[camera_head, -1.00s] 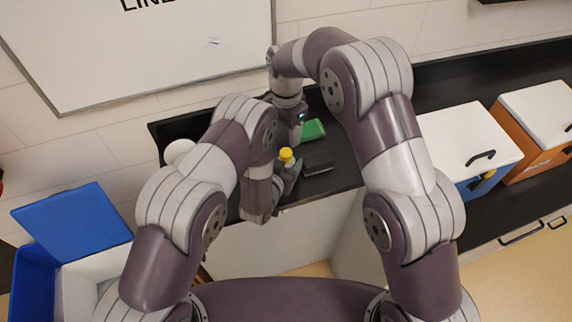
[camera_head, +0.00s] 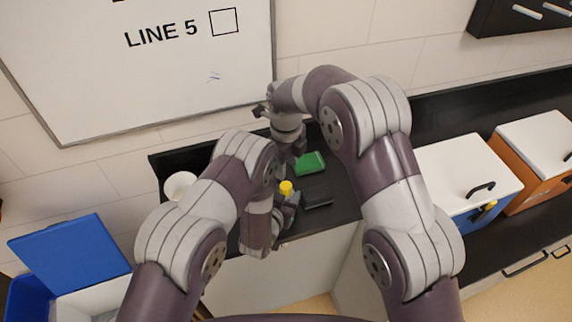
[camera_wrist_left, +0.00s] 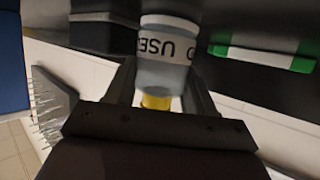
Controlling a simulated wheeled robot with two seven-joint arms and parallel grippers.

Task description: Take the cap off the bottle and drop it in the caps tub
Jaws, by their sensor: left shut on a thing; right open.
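The bottle's yellow cap (camera_head: 286,188) shows in the head view, on top of the bottle and just above my left gripper (camera_head: 289,201). In the left wrist view, the pale bottle (camera_wrist_left: 165,52) with dark lettering sits between the fingers of my left gripper (camera_wrist_left: 160,92), which is shut on it. The yellow cap (camera_wrist_left: 157,101) is still attached to the bottle there. My right gripper (camera_head: 298,147) is open behind the bottle, apart from the cap; its fingers are partly hidden by the arms. A white round tub (camera_head: 180,185) stands at the left of the black counter, partly hidden by my left arm.
A blue bin with a blue flap (camera_head: 70,252) is at lower left. Lidded boxes (camera_head: 462,165) stand at right. A whiteboard (camera_head: 150,80) hangs behind.

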